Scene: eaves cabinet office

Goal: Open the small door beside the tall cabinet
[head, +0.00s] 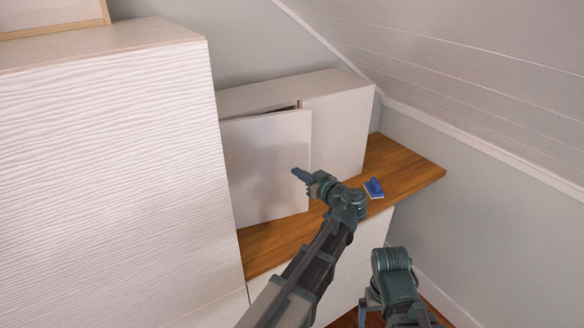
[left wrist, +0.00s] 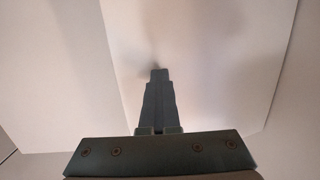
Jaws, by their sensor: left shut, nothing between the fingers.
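The small door (head: 262,165) is a plain white panel on the low white cabinet (head: 340,125), just right of the tall cabinet (head: 110,180). It stands slightly ajar, with a dark gap along its top edge and its right edge out from the cabinet front. My left gripper (head: 297,173) is shut and empty in front of the door, near its right edge. In the left wrist view, the shut fingers (left wrist: 158,75) point at the pale door panel (left wrist: 215,60), with a shadow near their tips. I cannot tell whether they touch it.
The low cabinet stands on a wooden countertop (head: 405,172). A small blue object (head: 374,187) lies on the counter right of my left wrist. A sloped white ceiling (head: 470,70) closes in at the upper right. Part of my right arm shows at the lower right.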

